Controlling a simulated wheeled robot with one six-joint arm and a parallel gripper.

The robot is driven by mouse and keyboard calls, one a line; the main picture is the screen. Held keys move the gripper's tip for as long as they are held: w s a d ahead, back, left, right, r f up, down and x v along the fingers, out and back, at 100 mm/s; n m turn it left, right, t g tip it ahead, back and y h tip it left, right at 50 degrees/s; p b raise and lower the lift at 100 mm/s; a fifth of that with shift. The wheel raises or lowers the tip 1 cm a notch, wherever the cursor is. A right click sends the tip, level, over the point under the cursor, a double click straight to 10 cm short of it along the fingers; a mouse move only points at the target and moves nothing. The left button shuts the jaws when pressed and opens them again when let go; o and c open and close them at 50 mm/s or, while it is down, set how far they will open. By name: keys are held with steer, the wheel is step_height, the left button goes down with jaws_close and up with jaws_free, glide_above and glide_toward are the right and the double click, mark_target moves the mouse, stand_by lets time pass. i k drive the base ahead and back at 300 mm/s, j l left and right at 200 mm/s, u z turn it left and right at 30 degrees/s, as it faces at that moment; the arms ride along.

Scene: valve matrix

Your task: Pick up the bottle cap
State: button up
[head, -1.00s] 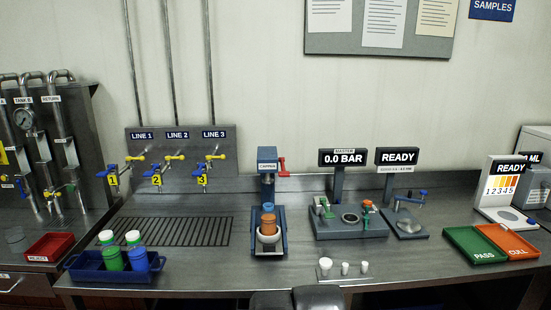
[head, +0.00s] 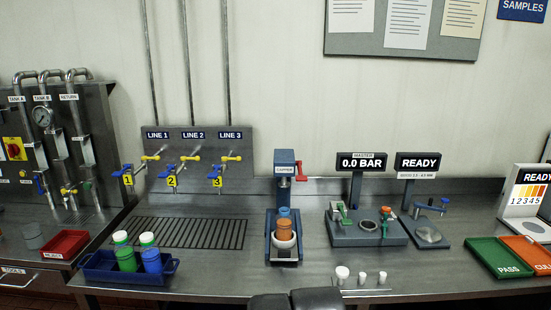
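No loose item is clearly a bottle cap. In the head view, a green bottle (head: 126,260) and a blue bottle (head: 151,260) stand in a blue tray (head: 100,275), each with a white cap (head: 120,238) on top. An orange bottle (head: 284,237) with a blue top (head: 284,212) stands in the capper (head: 285,172). Three small white pieces (head: 342,273) stand near the bench's front edge; I cannot tell whether they are caps. My gripper is not in view; only dark rounded parts, apparently mine, show at the bottom edge.
Valve lines with yellow and blue handles stand behind a drain grate (head: 190,232). A red tray (head: 66,244) is at left. A pressure station (head: 367,230) and a gauge stand (head: 429,235) are right of the capper. Green (head: 497,268) and orange (head: 530,250) trays are at far right.

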mark_target(342, 272)
steer(key=k+j+u, duration=0.15)
steer(key=k, duration=0.15)
steer(key=i+l+u, duration=0.3)
steer(key=l+u, duration=0.3)
steer(key=l, duration=0.25)
steer(key=i+l+u, duration=0.1)
steer(key=l+u, duration=0.2)
steer(key=l, duration=0.15)
